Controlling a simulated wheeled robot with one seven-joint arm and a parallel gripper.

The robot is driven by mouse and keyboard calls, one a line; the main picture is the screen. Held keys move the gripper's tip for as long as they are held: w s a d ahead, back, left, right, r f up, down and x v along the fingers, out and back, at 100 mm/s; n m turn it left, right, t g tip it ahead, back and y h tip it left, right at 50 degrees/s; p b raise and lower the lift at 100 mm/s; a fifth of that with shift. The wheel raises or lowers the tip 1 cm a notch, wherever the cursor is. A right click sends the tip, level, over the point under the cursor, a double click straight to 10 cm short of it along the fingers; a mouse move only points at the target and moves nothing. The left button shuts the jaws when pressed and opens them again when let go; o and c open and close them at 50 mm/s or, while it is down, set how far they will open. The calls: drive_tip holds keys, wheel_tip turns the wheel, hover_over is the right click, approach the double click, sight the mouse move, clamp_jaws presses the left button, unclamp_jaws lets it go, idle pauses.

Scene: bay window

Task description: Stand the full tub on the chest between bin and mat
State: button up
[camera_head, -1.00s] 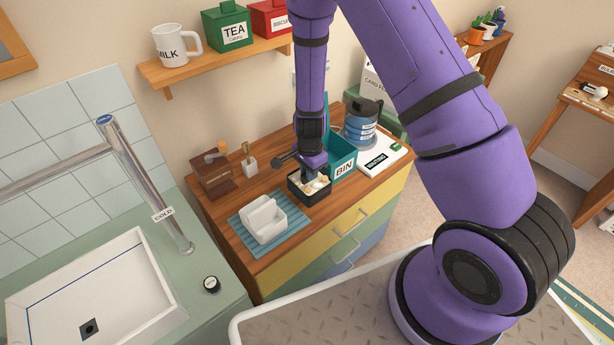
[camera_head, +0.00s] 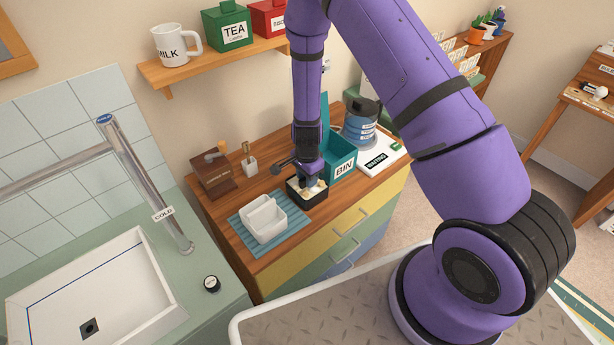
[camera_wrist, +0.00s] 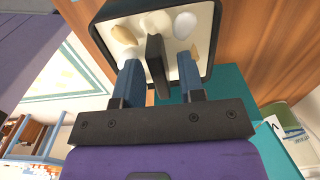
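The black tub (camera_head: 309,199) has a cream inside and holds pale and tan lumps. It stands on the wooden top of the chest (camera_head: 262,183), between the teal bin (camera_head: 343,166) and the blue striped mat (camera_head: 264,247). The wrist view shows its black rim (camera_wrist: 213,45) and a dark upright grip in its middle. My gripper (camera_head: 308,181) points down over the tub. In the wrist view my gripper (camera_wrist: 159,68) has its blue fingers apart on either side of the grip, with a gap at the right finger. The tub's base is hidden in the wrist view.
A white two-part container (camera_head: 264,219) sits on the mat. A brown box (camera_head: 213,176) and a small white holder (camera_head: 249,162) stand behind. A blue jar (camera_head: 360,125) and a white labelled board (camera_head: 378,160) lie beyond the bin. The wall shelf (camera_head: 212,66) hangs above.

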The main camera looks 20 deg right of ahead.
drive_tip(key=shift+r, duration=0.15)
drive_tip(key=s+d+r+n+t+y, duration=0.1)
drive_tip(key=s+r+n, duration=0.15)
drive_tip(key=r, duration=1.05)
drive_tip(key=s+r+n+t, duration=0.1)
drive_tip(key=s+r+n, duration=0.15)
drive_tip(key=r, duration=0.95)
drive_tip(key=s+d+r+n+y, duration=0.1)
drive_tip(key=s+r+n, duration=0.15)
drive_tip(key=r, duration=1.05)
drive_tip(key=s+d+r+n+t+h, duration=0.1)
drive_tip(key=s+d+r+n, duration=0.1)
drive_tip(key=s+r, duration=0.4)
drive_tip(key=s+d+r+n+t+h, duration=0.1)
drive_tip(key=s+r+n, duration=0.4)
drive_tip(key=s, duration=0.9)
drive_tip(key=shift+s+d+r+t, duration=0.2)
drive_tip(key=shift+d+r+t, duration=0.4)
drive_tip(key=shift+d+r, duration=0.1)
